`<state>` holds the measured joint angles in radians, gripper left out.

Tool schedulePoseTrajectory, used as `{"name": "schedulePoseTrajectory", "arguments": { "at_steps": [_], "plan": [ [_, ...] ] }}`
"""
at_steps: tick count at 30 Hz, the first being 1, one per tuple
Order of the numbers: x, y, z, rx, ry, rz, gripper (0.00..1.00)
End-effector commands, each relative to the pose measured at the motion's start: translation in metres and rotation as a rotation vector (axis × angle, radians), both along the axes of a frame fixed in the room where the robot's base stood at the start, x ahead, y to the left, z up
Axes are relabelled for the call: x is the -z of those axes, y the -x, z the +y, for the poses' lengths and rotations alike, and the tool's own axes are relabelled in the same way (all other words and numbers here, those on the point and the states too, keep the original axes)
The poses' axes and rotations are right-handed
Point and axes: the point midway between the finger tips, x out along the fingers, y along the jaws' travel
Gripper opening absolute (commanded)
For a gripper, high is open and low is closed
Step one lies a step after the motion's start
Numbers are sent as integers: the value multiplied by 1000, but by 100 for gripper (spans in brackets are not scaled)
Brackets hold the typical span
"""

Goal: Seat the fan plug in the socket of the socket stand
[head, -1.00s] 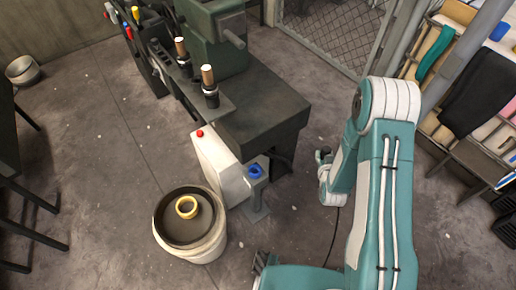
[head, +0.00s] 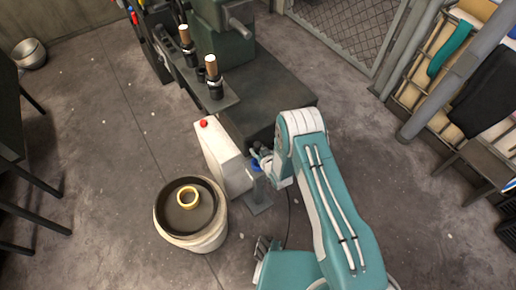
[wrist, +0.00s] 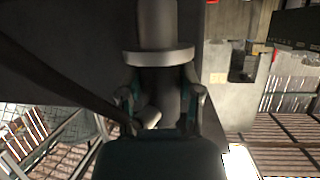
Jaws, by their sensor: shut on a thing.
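The socket stand (head: 257,199) is a grey post on a flat foot beside a white box in the head view. Its blue socket (head: 256,166) at the top is partly covered by my gripper (head: 263,155), which is right at it. In the wrist view my gripper (wrist: 162,93) is shut on the fan plug (wrist: 160,56), a grey cylinder with a pale wide collar. In the head view the plug is too hidden and small to tell whether it touches the socket. A dark cable hangs below my arm (head: 289,215).
The white box (head: 222,160) with a red button stands close left of the socket stand. A dark machine bench (head: 270,105) stands behind.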

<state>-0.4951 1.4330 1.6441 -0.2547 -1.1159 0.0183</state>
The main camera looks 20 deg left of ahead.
Motion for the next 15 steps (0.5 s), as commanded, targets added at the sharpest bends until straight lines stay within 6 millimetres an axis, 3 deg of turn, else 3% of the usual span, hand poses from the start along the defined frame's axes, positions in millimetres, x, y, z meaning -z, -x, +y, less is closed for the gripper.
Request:
{"name": "schedulePoseTrajectory", "arguments": {
  "at_steps": [15],
  "plan": [
    [36, 0, 0, 1, 0, 0, 0]
  ]
}}
